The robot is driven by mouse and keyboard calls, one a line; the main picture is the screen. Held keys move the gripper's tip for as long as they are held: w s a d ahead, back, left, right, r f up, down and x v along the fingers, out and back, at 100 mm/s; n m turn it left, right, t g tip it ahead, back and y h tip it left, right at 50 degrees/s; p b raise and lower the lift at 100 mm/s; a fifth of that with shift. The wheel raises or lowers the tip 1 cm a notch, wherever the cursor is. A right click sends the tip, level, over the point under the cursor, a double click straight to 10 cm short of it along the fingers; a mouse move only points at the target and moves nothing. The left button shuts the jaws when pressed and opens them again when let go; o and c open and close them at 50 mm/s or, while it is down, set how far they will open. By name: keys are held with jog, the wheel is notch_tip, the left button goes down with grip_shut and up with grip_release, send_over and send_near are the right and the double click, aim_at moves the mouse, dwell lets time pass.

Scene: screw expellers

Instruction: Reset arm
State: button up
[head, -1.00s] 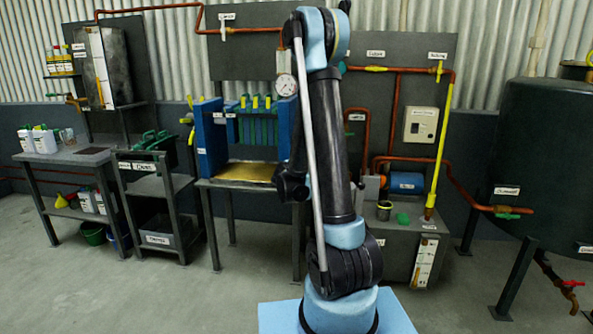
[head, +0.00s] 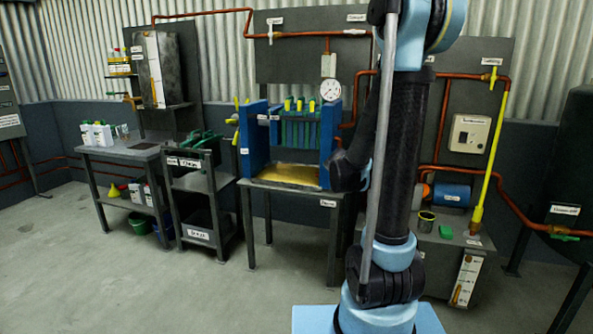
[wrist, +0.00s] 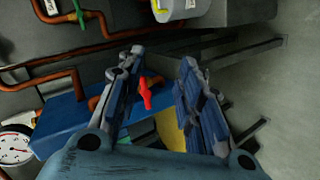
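My arm stands upright in the right half of the head view, its column rising past the top edge. My gripper (wrist: 160,95) shows in the wrist view with its two fingers spread apart and nothing between the tips. It cannot be made out in the head view. Behind the fingers in the wrist view are a blue frame (wrist: 60,125), a red handle (wrist: 145,93) and copper pipes.
A blue filter press (head: 252,140) stands on a table left of my arm. A gauge (head: 331,90) hangs above it. A shelf cart (head: 200,185) and a bench (head: 120,152) stand further left. A dark tank (head: 575,150) is at the right edge. The left floor is clear.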

jog(key=s+a+f+m+g+y, duration=0.1)
jog(key=s+f+m+g, duration=0.1)
jog(key=s, duration=0.9)
jog(key=s+a+f+m+g+y, duration=0.2)
jog(key=s+m+g, duration=0.1)
jog(key=s, duration=0.9)
jog(key=s+a+f+m+g+y, duration=0.1)
jog(key=s+f+m+g+y, duration=0.1)
jog(key=s, duration=1)
jog(key=shift+s+a+m+g, duration=0.2)
jog(key=shift+m+g, duration=0.5)
jog(key=shift+m, duration=0.3)
